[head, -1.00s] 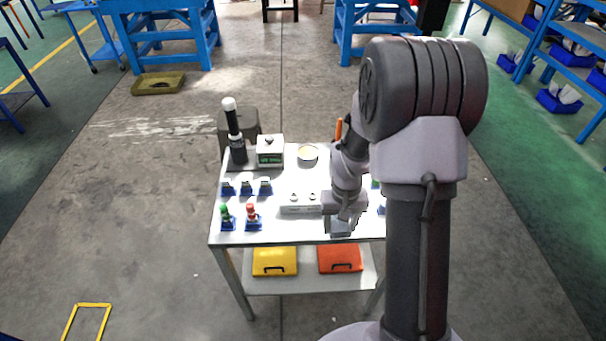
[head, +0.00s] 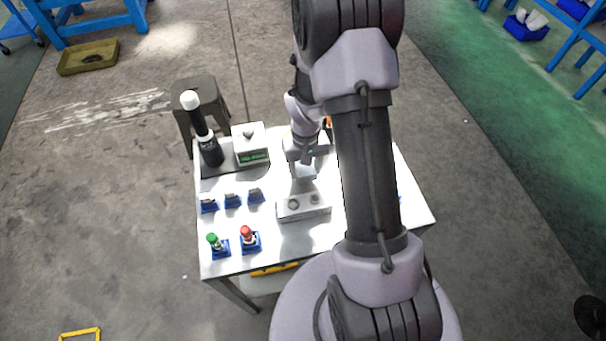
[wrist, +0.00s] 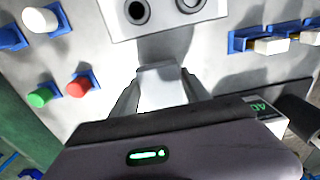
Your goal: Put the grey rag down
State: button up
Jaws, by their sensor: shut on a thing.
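The grey rag (wrist: 162,88) is a pale, flat-looking piece between my gripper's two fingers in the wrist view. My gripper (wrist: 160,80) is shut on it. In the head view the rag (head: 304,172) shows below my gripper (head: 303,164), over the white table (head: 270,232), just behind the grey block with two round holes (head: 303,207). The block also shows at the top of the wrist view (wrist: 165,12). I cannot tell whether the rag touches the tabletop. My arm hides the table's right part.
Small blue stands (head: 232,201) line the table's left, with a green-topped piece (head: 215,244) and a red-topped piece (head: 249,239) in front. A dark cylinder with a white top (head: 205,135) and a white box (head: 250,146) stand at the back left. A stool (head: 198,92) is behind.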

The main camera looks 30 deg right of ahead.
aim_at(305, 175)
notch_tip(305, 175, down, 3)
jog(key=shift+f+b, duration=0.15)
jog(key=shift+b, duration=0.25)
jog(key=shift+f, duration=0.2)
jog(key=o, duration=1.5)
jog(key=shift+c, duration=0.2)
jog(key=shift+r, duration=0.1)
